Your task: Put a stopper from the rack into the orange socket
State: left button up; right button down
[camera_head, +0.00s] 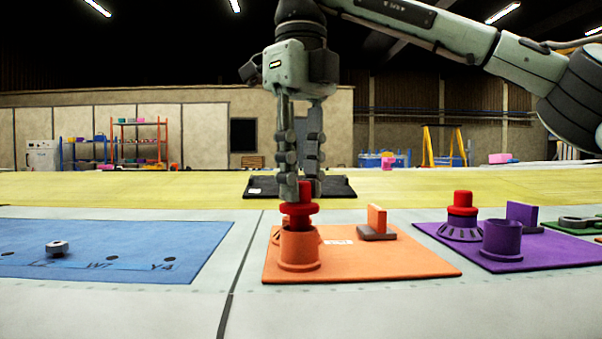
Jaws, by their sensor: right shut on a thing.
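A red stopper (299,209) stands upright at the mouth of the orange socket (299,251). Its wide flange shows above the socket rim, and its lower part meets the rim; how deep it sits is hidden. The orange socket is a short round cup on an orange plate (400,263). My right gripper (305,187) points straight down from above, with its fingers shut on the stopper's top knob. My left gripper is out of view. No rack can be made out for certain; a flat black tray (340,188) lies behind the socket.
On a purple plate (560,251) at right stand a purple socket (501,240) and another red-topped stopper (462,205) in a slotted purple holder. An orange upright block (376,220) stands beside the orange socket. A blue mat (110,238) at left carries a small metal nut (57,248).

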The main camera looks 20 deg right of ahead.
jog(key=shift+f+b, duration=0.5)
jog(key=shift+f, duration=0.35)
jog(key=c, duration=1.2)
grip_release()
jog(key=shift+r, duration=0.1)
jog(key=shift+r, duration=3.7)
